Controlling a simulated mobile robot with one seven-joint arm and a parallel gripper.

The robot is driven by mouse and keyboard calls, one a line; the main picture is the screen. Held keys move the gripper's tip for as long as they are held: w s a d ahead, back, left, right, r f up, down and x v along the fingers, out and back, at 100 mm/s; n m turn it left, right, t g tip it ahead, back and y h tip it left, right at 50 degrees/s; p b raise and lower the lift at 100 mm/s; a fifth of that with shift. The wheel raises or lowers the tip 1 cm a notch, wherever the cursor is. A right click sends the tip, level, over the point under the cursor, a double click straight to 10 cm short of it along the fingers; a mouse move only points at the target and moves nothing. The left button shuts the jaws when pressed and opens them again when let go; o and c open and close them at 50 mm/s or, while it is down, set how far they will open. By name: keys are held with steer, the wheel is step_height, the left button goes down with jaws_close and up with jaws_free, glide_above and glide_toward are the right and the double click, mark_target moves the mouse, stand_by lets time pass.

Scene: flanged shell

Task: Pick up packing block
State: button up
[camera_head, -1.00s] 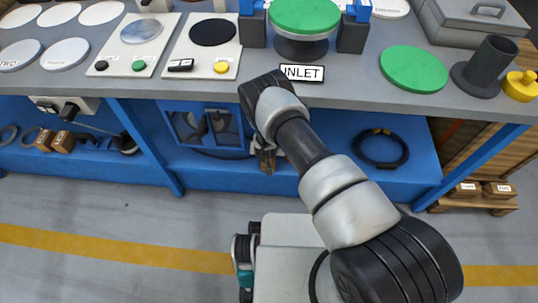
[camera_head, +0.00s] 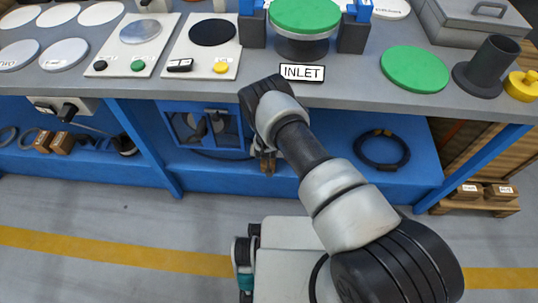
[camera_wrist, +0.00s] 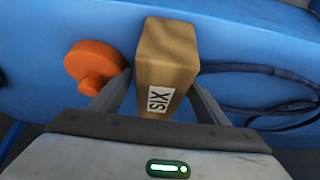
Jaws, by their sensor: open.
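In the wrist view a brown packing block (camera_wrist: 165,65) with a white label reading "SIX" stands between the two fingers of my gripper (camera_wrist: 162,82). The fingers are open, one on each side of the block. I cannot tell whether either finger touches it. In the head view my gripper (camera_head: 267,160) is low at the front of the blue lower shelf, below the grey bench top. There the block is mostly hidden by my arm and fingers.
An orange round part (camera_wrist: 95,65) lies close left of the block, and dark cable loops (camera_wrist: 265,90) lie to its right. The grey bench top (camera_head: 345,92) overhangs the blue shelf (camera_head: 330,180). Other brown blocks (camera_head: 62,143) sit at the shelf's left.

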stand_by(0.4)
steer(key=c, duration=1.4)
steer(key=shift+r, duration=0.1)
